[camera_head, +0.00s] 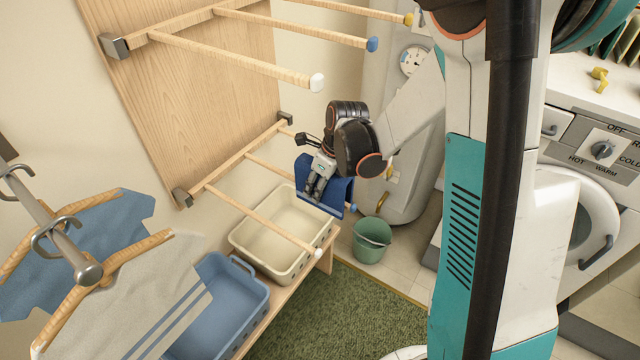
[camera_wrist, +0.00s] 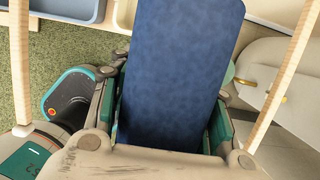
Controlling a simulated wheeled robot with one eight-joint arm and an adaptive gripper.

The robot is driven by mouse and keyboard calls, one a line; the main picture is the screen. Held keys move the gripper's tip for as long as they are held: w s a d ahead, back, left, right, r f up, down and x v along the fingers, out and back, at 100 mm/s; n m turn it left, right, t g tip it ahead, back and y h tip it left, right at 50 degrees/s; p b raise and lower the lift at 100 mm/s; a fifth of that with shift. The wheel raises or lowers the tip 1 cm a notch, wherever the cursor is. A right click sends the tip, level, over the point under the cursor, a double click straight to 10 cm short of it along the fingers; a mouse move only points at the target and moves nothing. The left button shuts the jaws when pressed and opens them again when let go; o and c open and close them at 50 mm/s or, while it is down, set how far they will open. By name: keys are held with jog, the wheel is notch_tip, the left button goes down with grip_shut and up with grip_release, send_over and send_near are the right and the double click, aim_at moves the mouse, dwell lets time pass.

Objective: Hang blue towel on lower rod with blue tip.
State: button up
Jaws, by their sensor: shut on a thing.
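My gripper (camera_head: 315,190) is shut on the blue towel (camera_head: 340,196), beside the lower rods in the head view. In the wrist view the towel (camera_wrist: 180,70) lies as a flat, long blue panel between the fingers. The lower rod's blue tip (camera_head: 352,208) shows just right of the towel's edge. Its shaft (camera_head: 262,164) runs from the wall side toward the towel, which hides its outer part. I cannot tell whether the towel lies over the rod or only in front of it. In the wrist view, a pale rod (camera_wrist: 20,60) and another pale rod (camera_wrist: 288,70) flank the towel.
A lower rod with a white tip (camera_head: 319,252) extends over the cream basket (camera_head: 240,235). Upper rods end in white (camera_head: 317,83), blue (camera_head: 372,44) and yellow (camera_head: 408,19) tips. A green bucket (camera_head: 368,250) stands on the floor. A blue basket (camera_head: 258,290) is nearer.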

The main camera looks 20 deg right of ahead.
jog(key=shift+f+b, duration=2.4)
jog(key=shift+f, duration=1.45)
jog(key=o, duration=1.2)
jog(key=shift+o, duration=0.2)
jog(key=v, duration=1.2)
